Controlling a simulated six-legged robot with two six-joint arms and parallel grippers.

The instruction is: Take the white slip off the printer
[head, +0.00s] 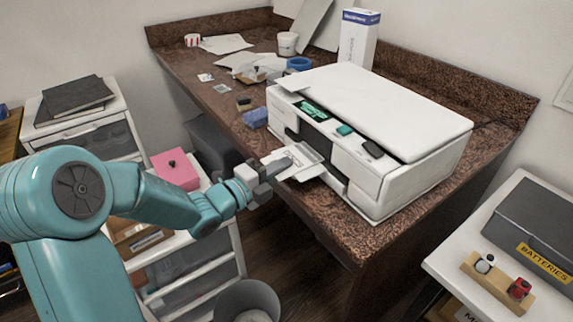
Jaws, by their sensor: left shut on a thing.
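The white printer (375,125) stands on the brown speckled counter. A white slip (303,171) with some dark print lies at its front output, over the tray area. My left gripper (278,170) reaches in from the left at the printer's front and is shut on the near end of the slip. The fingers cover part of the slip, and I cannot tell whether its far end is still inside the printer. My right gripper is not in view.
The counter (345,225) has a sharp front edge below the gripper. A pink box (175,170) sits on the white drawer unit at left. A grey bin (246,301) stands on the floor. A dark batteries box (540,225) is at right.

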